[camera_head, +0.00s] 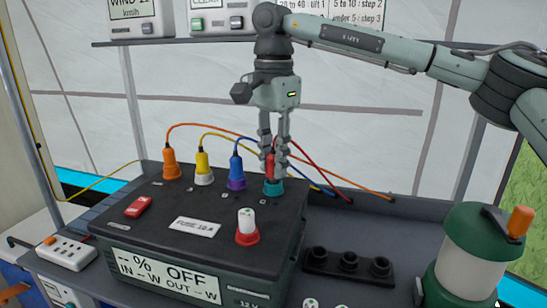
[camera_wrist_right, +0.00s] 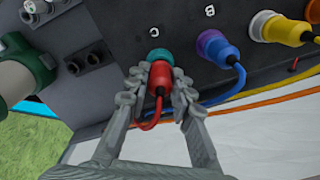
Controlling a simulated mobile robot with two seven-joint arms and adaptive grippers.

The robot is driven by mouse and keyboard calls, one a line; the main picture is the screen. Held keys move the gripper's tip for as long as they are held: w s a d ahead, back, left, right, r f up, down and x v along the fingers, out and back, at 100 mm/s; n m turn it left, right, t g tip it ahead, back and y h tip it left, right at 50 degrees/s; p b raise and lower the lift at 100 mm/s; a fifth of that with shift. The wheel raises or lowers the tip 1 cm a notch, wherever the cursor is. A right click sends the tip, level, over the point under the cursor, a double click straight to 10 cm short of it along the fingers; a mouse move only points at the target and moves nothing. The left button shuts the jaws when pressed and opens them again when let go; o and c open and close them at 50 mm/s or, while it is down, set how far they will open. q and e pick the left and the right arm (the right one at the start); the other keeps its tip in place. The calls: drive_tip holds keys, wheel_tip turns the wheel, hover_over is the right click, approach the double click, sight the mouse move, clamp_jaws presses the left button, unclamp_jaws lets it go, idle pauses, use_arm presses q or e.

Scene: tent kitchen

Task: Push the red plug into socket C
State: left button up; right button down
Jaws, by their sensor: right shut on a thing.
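The red plug (camera_head: 270,165) stands upright at the teal socket C (camera_head: 272,188) on the top of the dark power box (camera_head: 150,225). My right gripper (camera_head: 273,165) comes from above and is shut on the red plug, with a finger on each side. In the right wrist view the gripper (camera_wrist_right: 158,100) holds the plug (camera_wrist_right: 160,80), whose front end meets the teal ring of socket C (camera_wrist_right: 160,54), beside the letter C. How deep the plug sits cannot be told. A red cable runs from its back. My left gripper is not in view.
The blue plug (camera_head: 237,172), yellow plug (camera_head: 203,163) and orange plug (camera_head: 172,163) stand in a row left of the gripper, their cables arching behind. A red-and-white knob (camera_head: 246,226) is in front. A green lantern (camera_head: 468,260) and black sockets (camera_head: 348,264) are at right.

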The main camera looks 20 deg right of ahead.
drive_tip(key=shift+f+b, duration=0.3)
drive_tip(key=shift+f, duration=0.4)
drive_tip(key=c, duration=1.2)
unclamp_jaws()
